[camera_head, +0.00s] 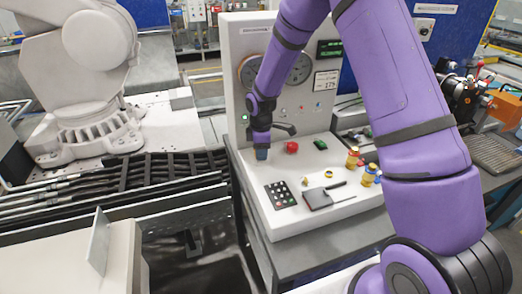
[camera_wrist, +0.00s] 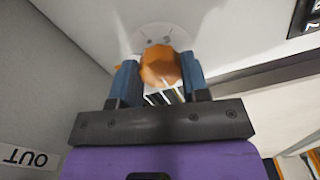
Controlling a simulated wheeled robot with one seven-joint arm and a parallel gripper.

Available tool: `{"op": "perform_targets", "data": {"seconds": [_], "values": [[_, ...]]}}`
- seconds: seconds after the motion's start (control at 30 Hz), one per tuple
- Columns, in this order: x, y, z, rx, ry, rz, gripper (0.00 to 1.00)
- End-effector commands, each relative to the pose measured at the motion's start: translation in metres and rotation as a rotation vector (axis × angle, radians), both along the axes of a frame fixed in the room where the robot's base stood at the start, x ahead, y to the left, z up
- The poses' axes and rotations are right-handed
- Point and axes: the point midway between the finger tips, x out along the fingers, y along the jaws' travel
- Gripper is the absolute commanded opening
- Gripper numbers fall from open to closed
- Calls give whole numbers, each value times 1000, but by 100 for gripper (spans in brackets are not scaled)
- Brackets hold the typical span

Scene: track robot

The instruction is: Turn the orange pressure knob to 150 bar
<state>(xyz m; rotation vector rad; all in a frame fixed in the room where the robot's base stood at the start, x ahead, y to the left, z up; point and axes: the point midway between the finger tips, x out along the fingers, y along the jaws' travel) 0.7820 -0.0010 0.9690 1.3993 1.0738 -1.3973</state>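The orange pressure knob (camera_wrist: 160,68) sits in a pale round plate on the white panel in the wrist view. The blue fingers of my gripper (camera_wrist: 159,72) lie on both sides of it, close against its sides, and appear to grip it. In the head view my gripper (camera_head: 262,153) points down at the left of the console's sloping deck and hides the knob. Two round gauges (camera_head: 299,69) on the upright panel are partly covered by my arm. A green-lit display (camera_head: 330,48) and a small card (camera_head: 326,80) are too small to read surely.
A red button (camera_head: 292,147) and a green one (camera_head: 320,144) stand right of my gripper. A keypad (camera_head: 280,194), a dark flat plate (camera_head: 317,199) and yellow-blue fittings (camera_head: 369,175) are nearer. A white robot arm (camera_head: 95,75) stands at left.

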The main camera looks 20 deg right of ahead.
Motion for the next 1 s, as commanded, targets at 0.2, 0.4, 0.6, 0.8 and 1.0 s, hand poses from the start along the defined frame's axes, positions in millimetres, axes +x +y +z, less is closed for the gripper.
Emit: {"op": "perform_targets", "data": {"seconds": [0.2,0.4,0.6,0.8,1.0], "values": [[0,0,0,0,0,-1,18],[0,0,0,0,0,-30,18],[0,0,0,-1,0,-124,18],[0,0,0,-1,0,-289,18],[-1,1,0,0,0,-479,18]]}}
